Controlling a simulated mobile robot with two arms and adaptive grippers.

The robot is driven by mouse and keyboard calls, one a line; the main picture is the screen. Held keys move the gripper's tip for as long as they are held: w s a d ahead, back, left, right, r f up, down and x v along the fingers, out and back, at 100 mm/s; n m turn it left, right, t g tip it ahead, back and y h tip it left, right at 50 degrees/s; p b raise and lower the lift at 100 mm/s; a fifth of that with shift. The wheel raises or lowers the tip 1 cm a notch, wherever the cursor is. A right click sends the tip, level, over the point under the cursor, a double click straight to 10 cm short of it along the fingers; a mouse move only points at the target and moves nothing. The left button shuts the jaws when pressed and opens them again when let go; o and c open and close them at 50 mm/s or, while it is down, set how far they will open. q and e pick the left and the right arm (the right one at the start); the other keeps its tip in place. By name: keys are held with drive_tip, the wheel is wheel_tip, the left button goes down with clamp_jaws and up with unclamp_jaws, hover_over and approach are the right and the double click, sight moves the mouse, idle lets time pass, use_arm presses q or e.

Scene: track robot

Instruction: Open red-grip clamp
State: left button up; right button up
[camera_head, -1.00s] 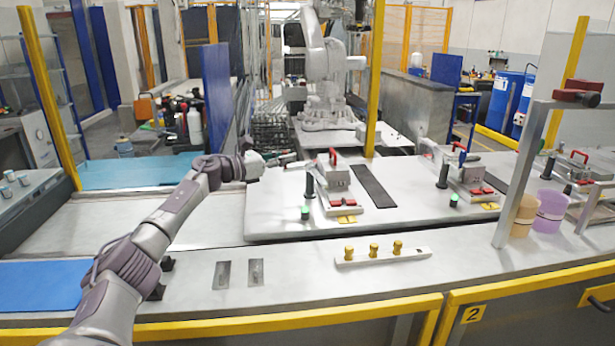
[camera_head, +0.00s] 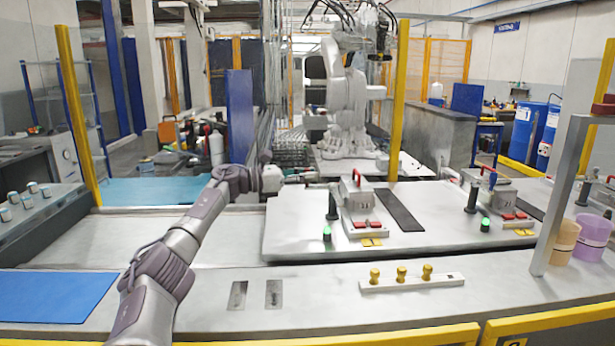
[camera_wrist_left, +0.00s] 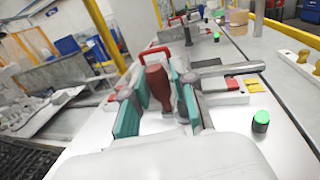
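The clamp (camera_head: 358,205) stands on the pale raised plate, with a red bracket on top and red blocks at its front. Its dark red grip (camera_wrist_left: 158,85) shows large in the left wrist view, between the teal fingers of my left gripper (camera_wrist_left: 160,95). The fingers look apart, one on each side of the grip, with some room between. In the head view my left gripper (camera_head: 296,178) is just left of the clamp, small and hard to make out. My right gripper is not in view.
A second, similar clamp (camera_head: 497,200) stands farther right on the plate. A black post (camera_head: 332,204) and a green-lit button (camera_head: 327,233) are close to the first clamp. A white bar with yellow knobs (camera_head: 411,283) lies in front. A yellow post (camera_head: 398,95) rises behind.

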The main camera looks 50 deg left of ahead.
use_arm(q)
drive_tip(key=shift+o, duration=0.8)
drive_tip(key=shift+s, duration=0.1)
drive_tip(key=v, duration=1.1)
drive_tip(key=shift+s+a, duration=0.2)
drive_tip(key=shift+s, duration=0.15)
